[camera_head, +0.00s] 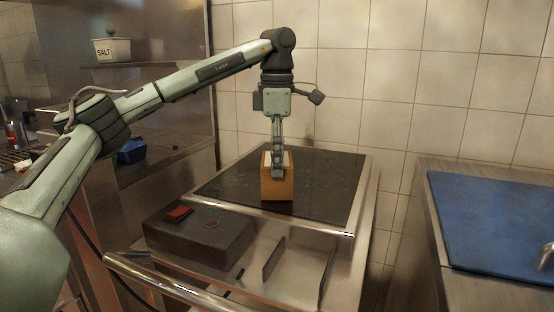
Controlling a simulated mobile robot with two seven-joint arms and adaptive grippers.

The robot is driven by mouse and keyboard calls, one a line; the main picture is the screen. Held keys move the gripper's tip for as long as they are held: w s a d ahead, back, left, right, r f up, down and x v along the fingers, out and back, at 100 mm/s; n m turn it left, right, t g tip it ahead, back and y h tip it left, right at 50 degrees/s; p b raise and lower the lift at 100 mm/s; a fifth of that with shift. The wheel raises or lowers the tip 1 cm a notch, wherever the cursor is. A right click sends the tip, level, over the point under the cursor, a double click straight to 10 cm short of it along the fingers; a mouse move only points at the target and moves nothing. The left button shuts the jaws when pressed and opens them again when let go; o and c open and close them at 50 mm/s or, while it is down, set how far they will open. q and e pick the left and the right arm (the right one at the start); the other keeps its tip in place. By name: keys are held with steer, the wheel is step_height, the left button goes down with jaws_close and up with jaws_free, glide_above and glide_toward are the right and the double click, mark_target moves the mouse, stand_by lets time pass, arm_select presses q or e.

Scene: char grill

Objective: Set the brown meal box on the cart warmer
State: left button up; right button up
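The brown meal box (278,190) stands upright on the dark glass top of the cart warmer (325,192), near the middle of that surface. The box looks small and tan-brown with a paler top. My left gripper (278,174) points straight down over the box, its fingers at the box's top and overlapping its front. From this angle I cannot tell whether the fingers are closed on the box or only in front of it. My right gripper is not in view.
A dark control block with a red switch (178,213) sits at the cart's front left. A metal handle rail (180,278) crosses the front. A counter with a blue board (490,222) is at right. A salt container (112,49) stands on a shelf. The tiled wall closes the back.

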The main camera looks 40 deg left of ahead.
arm_select(q)
steer(key=shift+f, duration=0.1)
steer(key=o, duration=1.1)
steer(key=shift+c, duration=0.2)
step_height(320, 180, up, 12)
